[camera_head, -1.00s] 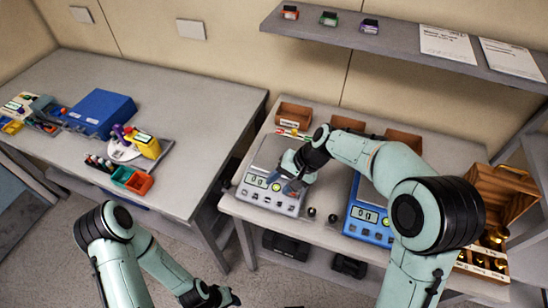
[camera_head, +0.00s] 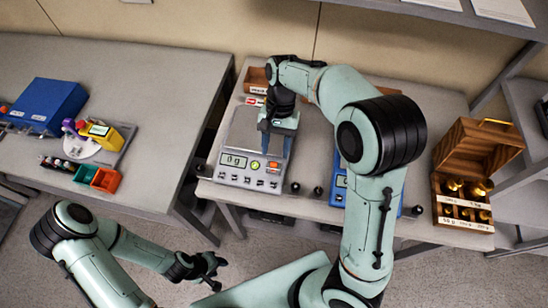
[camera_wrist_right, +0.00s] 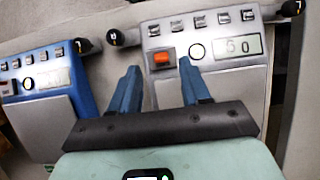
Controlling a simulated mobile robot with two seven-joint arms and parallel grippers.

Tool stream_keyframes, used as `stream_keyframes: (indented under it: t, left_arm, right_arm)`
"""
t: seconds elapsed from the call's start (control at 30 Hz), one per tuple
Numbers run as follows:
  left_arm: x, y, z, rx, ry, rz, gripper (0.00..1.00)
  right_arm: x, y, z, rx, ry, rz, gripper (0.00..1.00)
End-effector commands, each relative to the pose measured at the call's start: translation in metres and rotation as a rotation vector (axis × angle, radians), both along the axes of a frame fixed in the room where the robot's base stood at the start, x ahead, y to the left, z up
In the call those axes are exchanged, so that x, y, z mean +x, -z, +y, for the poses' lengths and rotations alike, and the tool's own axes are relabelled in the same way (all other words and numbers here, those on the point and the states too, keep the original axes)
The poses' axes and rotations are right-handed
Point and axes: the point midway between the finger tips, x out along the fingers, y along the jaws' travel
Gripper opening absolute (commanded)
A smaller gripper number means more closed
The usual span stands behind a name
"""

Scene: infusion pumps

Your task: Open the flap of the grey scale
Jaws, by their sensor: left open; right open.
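The grey scale (camera_head: 237,140) stands on the right-hand table, with a display and buttons on its sloped front panel. My right gripper (camera_head: 276,154) points down at the right part of the grey scale, just behind its panel. Its two blue fingers are apart with nothing between them. In the right wrist view the grey scale (camera_wrist_right: 229,82) lies under my right gripper (camera_wrist_right: 159,66), with the left finger near its side edge. I cannot tell whether the fingers touch it. My left gripper (camera_head: 215,273) is open and empty over the floor.
The blue scale (camera_head: 339,184) stands right beside the grey scale, partly hidden by my right arm; it also shows in the right wrist view (camera_wrist_right: 50,118). Small dark knobs (camera_head: 318,191) sit along the table's front edge. An open wooden weight box (camera_head: 465,200) stands at the right.

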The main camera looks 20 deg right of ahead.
Motion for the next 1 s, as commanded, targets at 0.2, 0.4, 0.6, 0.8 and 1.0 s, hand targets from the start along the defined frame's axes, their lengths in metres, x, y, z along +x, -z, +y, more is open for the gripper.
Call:
stream_keyframes:
  t: [0.2, 0.4, 0.6, 0.8, 1.0]
  left_arm:
    - [-0.008, 0.008, 0.000, 0.001, 0.000, 0.008, 0.43]
    - [-0.009, 0.009, 0.000, 0.000, 0.000, 0.009, 0.43]
    - [-0.008, 0.009, 0.000, 0.000, 0.000, 0.009, 0.43]
    - [-0.008, 0.009, 0.000, 0.000, 0.000, 0.009, 0.43]
    - [-0.007, 0.008, 0.000, 0.001, 0.001, 0.008, 0.43]
  right_arm:
    - [-0.011, 0.031, 0.008, 0.000, -0.001, 0.003, 0.47]
    - [-0.013, 0.039, 0.010, 0.001, -0.001, -0.001, 0.47]
    - [-0.013, 0.039, 0.010, 0.001, -0.001, -0.002, 0.47]
    - [-0.013, 0.038, 0.010, 0.001, -0.001, -0.002, 0.00]
    - [-0.013, 0.038, 0.009, 0.003, -0.001, 0.003, 0.00]
